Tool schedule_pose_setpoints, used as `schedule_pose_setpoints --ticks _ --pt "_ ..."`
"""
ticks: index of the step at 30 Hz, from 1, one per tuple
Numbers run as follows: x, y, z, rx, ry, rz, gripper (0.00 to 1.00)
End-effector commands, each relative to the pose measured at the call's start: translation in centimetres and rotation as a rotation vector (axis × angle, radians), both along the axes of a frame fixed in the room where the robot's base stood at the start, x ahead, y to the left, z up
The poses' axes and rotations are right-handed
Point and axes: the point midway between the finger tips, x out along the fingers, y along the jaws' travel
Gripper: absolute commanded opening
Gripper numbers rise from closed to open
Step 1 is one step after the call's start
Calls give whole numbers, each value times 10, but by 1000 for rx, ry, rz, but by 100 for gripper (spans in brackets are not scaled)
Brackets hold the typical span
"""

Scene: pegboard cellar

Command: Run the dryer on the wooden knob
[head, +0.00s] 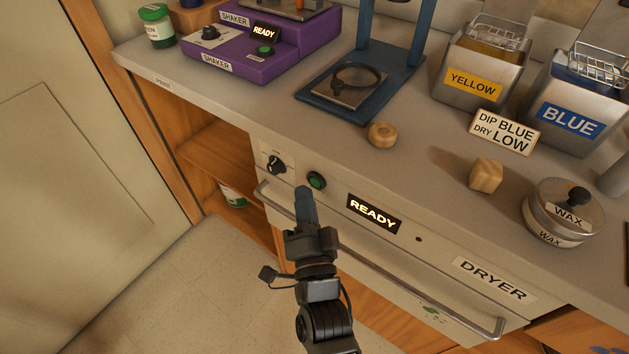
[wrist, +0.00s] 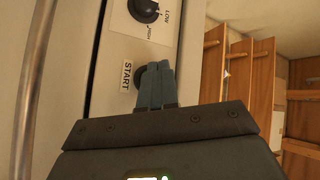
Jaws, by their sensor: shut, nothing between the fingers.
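The dryer (head: 492,279) is built into the bench front, with a bar handle, a lit READY display (head: 374,213), a dark dial (head: 274,164) and a green button (head: 317,180). The wrist view shows the dial (wrist: 144,9) beside LOW and HIGH marks; I cannot tell its exact setting. A START label (wrist: 126,77) sits beside the button, mostly hidden by my fingers. My gripper (head: 304,190) is shut and empty, its blue fingertips (wrist: 155,68) right at the button; contact is unclear. A round wooden knob (head: 382,135) and a blocky wooden piece (head: 485,175) rest on the counter.
A sign (head: 504,132) reads DIP BLUE, DRY LOW. Yellow (head: 473,80) and blue (head: 570,121) dip tanks, a wax pot (head: 562,218), a blue stand (head: 335,105) and a purple shaker (head: 240,62) stand on the counter. Open shelves (head: 215,150) lie left of the dryer.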

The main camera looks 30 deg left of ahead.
Motion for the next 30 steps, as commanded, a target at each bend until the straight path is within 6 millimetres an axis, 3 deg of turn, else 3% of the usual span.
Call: schedule_pose_setpoints --ticks 30 --pt "10 -1 0 -1 -1 0 0"
